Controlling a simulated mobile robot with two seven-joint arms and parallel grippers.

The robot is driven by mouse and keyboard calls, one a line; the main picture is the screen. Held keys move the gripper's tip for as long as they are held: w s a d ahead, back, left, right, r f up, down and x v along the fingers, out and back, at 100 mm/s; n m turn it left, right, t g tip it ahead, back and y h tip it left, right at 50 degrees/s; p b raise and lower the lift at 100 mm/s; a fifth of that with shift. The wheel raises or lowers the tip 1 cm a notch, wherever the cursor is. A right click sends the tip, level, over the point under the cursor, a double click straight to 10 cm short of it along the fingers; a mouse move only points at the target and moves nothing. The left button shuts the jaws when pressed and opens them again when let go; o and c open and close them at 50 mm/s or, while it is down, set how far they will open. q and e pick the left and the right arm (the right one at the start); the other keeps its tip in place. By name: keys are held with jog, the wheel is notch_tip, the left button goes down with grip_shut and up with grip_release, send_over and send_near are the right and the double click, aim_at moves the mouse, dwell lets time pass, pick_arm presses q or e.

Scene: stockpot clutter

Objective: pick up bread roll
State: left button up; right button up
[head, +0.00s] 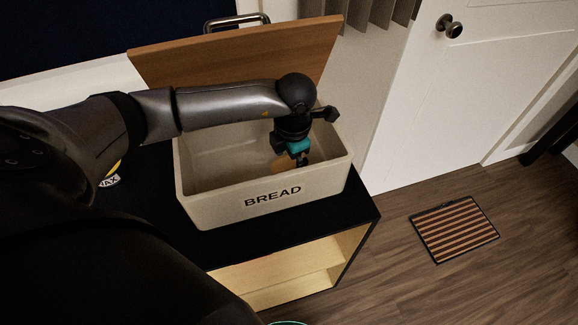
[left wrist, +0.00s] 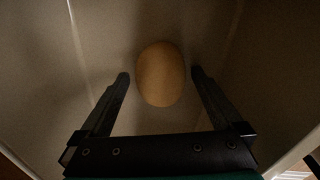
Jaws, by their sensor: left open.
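The bread roll (left wrist: 160,75) is a tan oval lying on the floor of the bread box. In the head view only a part of the roll (head: 281,166) shows, beside my gripper. My left gripper (head: 303,160) reaches down inside the box. In the left wrist view the left gripper (left wrist: 160,76) is open, with one finger on each side of the roll's near part and a gap on both sides. My right gripper is not in view.
The cream bread box (head: 272,200), marked BREAD, stands on a black-topped cabinet (head: 362,208). Its wooden lid (head: 235,55) is raised behind it. The box walls surround my gripper closely. A white door (head: 440,100) and a striped mat (head: 454,229) are at the right.

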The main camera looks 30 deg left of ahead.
pick_arm(q)
jog(key=shift+c, duration=0.2)
jog(key=c, duration=1.3)
